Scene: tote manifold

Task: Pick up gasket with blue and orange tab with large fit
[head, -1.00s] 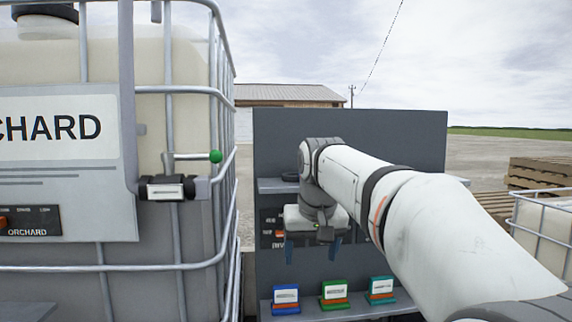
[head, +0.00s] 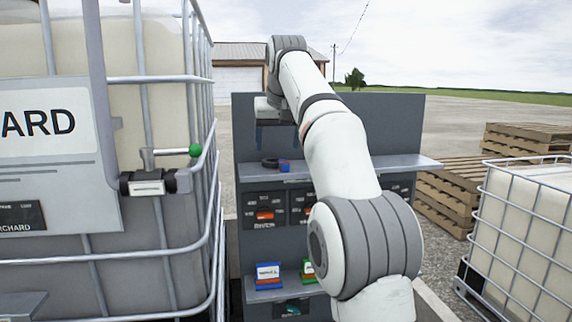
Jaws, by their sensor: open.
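A dark ring gasket (head: 269,162) lies on the upper shelf (head: 250,175) of the grey rack, near its left end. A small blue and orange-red tab (head: 284,167) shows at its right side. Its size marking cannot be read. My gripper (head: 273,146) is open and empty, with its blue fingers pointing down above the gasket, apart from it. My arm hides the shelf's middle, so other gaskets there cannot be seen.
Below the shelf are dark panels with orange parts (head: 264,215). The lower shelf holds a blue card holder (head: 268,273) and a green one (head: 308,271). A caged tank (head: 160,240) stands close on the left, with a green-knobbed valve (head: 194,150). Pallets (head: 455,190) and another tank (head: 530,215) are right.

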